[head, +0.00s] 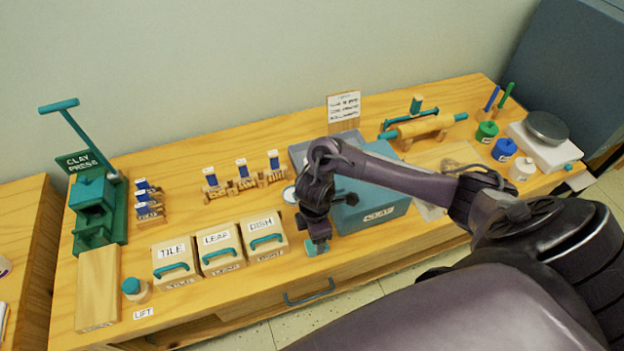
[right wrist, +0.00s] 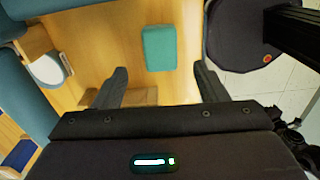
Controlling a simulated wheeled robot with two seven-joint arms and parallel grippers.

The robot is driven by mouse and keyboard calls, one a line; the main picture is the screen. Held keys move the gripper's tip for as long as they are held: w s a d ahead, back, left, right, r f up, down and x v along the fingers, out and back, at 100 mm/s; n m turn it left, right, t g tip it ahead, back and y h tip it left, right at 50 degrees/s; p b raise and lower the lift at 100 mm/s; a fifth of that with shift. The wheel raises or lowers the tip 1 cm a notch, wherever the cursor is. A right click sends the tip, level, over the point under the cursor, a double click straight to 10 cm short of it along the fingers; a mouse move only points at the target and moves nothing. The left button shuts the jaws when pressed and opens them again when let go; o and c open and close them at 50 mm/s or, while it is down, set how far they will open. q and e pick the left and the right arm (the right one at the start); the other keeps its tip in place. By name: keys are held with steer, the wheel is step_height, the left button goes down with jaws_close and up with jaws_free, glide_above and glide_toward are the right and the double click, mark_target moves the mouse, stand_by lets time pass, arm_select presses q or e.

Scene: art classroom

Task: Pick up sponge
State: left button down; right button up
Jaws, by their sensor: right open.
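The sponge is a small teal block (right wrist: 159,47) lying flat on the wooden table. In the right wrist view it sits just beyond my right gripper's fingertips, between their lines and apart from both. In the head view the sponge (head: 312,248) shows at the table's front edge, partly covered by the gripper. My right gripper (right wrist: 161,72) is open and empty. In the head view it (head: 318,238) points down over the sponge. My left gripper is not in view.
A blue box (head: 375,212) stands close right of my right gripper. Boxes labelled tile, leaf and dish (head: 268,238) stand to its left. A green clay press (head: 95,205) is at far left, and a rolling pin (head: 425,127) is at the back. Bare wood lies left of the sponge.

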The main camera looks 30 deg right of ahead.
steer(key=f, duration=0.3)
steer(key=shift+s+d+f, duration=0.1)
steer(key=shift+s+d, duration=0.15)
steer(key=shift+s, duration=0.1)
steer(key=shift+w+f, duration=0.2)
steer(key=shift+f, duration=1.2)
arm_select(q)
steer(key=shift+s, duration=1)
arm_select(e)
steer(key=c, duration=1)
